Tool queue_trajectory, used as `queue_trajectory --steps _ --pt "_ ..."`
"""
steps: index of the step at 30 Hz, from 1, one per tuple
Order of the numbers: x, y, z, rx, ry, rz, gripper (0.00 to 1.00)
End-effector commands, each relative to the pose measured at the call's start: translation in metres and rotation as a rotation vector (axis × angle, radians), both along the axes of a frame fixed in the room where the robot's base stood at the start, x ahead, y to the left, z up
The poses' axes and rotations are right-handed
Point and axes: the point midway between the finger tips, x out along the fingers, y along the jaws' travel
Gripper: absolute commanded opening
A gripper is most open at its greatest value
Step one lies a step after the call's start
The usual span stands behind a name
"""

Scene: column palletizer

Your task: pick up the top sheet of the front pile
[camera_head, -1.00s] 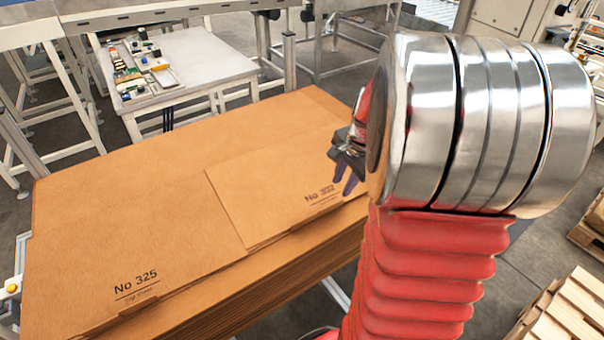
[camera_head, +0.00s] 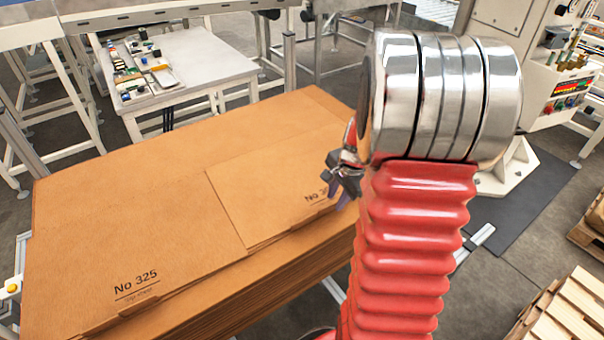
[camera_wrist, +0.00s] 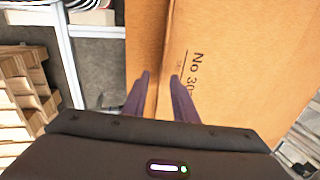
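A large brown cardboard sheet marked No 325 (camera_head: 120,230) tops a thick stack in the head view. A smaller sheet (camera_head: 250,190), its label partly hidden by my gripper, lies flat over the right part of the stack. Its label, starting "No 30", also shows on the sheet in the wrist view (camera_wrist: 225,60). My gripper (camera_head: 338,198) is near this sheet's right front corner. In the wrist view my gripper (camera_wrist: 160,76) has its two dark fingers apart with nothing held, near the sheet's edge. I cannot tell whether the fingertips touch the cardboard.
A white table (camera_head: 185,75) with small parts stands behind the stack. Wooden slats (camera_head: 570,315) are stacked at the lower right. A dark mat (camera_head: 510,210) lies on the floor at right. Grey floor lies between stack and slats.

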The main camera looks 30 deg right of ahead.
Motion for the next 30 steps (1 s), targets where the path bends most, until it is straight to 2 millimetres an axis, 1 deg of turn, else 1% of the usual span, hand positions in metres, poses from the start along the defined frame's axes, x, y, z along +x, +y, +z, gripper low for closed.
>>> queue_trajectory --steps 5,12,16,19,30 --pt "0.003 0.0 -0.009 0.002 0.002 0.0 0.26" --pt "0.012 -0.002 -0.036 0.002 0.002 0.001 0.26" --pt "0.014 -0.003 -0.046 0.001 0.001 0.0 0.26" --pt "0.015 -0.003 -0.049 0.0 0.0 0.001 0.26" --pt "0.015 -0.003 -0.049 0.0 0.0 0.001 0.26"
